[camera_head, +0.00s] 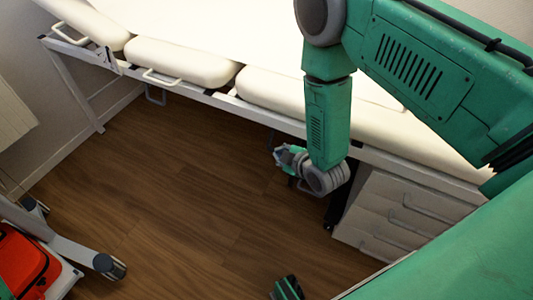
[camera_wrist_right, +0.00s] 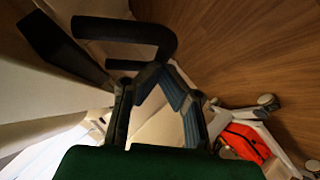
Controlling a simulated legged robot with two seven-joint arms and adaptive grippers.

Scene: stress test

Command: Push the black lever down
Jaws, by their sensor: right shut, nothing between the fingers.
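The black lever (camera_wrist_right: 125,33), a bent dark bar, shows in the right wrist view just beyond my right gripper's fingertips. In the head view, a thin dark curved piece (camera_head: 270,141) under the bed's edge may be this lever, but it is too small to be sure. My right gripper (camera_head: 280,155) is low beside the bed's side rail, under my green forearm. In the right wrist view, its fingertips (camera_wrist_right: 155,72) meet, shut and empty, by the lever's lower arm. I cannot tell whether they touch it.
The cream padded bed (camera_head: 185,62) runs across the back on a white frame. A drawer cabinet (camera_head: 400,215) stands under it at right, beside a black upright (camera_head: 335,207). A wheeled stand (camera_head: 85,253) with a red case (camera_head: 22,262) is at lower left. The wooden floor (camera_head: 180,190) between is clear.

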